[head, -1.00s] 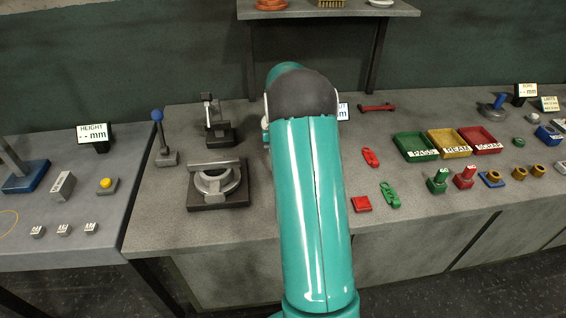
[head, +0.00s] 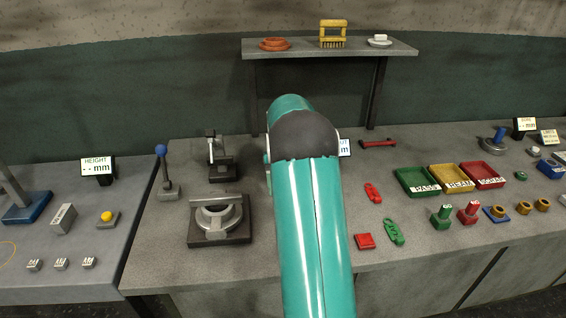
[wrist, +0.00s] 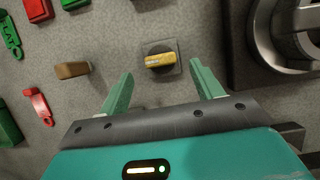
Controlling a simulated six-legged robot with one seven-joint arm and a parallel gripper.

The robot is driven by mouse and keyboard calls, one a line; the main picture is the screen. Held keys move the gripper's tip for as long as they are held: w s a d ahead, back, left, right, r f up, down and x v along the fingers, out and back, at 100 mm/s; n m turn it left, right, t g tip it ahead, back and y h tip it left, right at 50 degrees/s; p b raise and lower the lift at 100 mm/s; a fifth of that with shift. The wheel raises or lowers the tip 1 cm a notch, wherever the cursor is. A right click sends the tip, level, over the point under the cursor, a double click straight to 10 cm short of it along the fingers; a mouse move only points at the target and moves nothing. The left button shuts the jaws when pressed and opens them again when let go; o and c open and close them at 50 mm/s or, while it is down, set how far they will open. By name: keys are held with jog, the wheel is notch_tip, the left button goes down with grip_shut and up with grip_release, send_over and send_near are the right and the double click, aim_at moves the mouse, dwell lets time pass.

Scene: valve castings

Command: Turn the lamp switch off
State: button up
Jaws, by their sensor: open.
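A rotary switch with a yellow handle (wrist: 160,60) on a dark round base and a square grey plate shows in the wrist view. It appears to be the lamp switch. My gripper (wrist: 162,70) is open and empty, with one green finger on each side of the switch in the picture. The fingertips look apart from the switch, and the height between them is hard to judge. In the head view my arm hides the switch and my gripper. The lamp itself cannot be made out.
A brown block (wrist: 72,70) and a red tag (wrist: 40,105) lie on the other side. Red, yellow and green trays (head: 417,181) stand farther right.

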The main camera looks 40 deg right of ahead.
jog(key=v, duration=0.9)
jog(key=shift+r, duration=0.2)
jog(key=shift+w, duration=0.1)
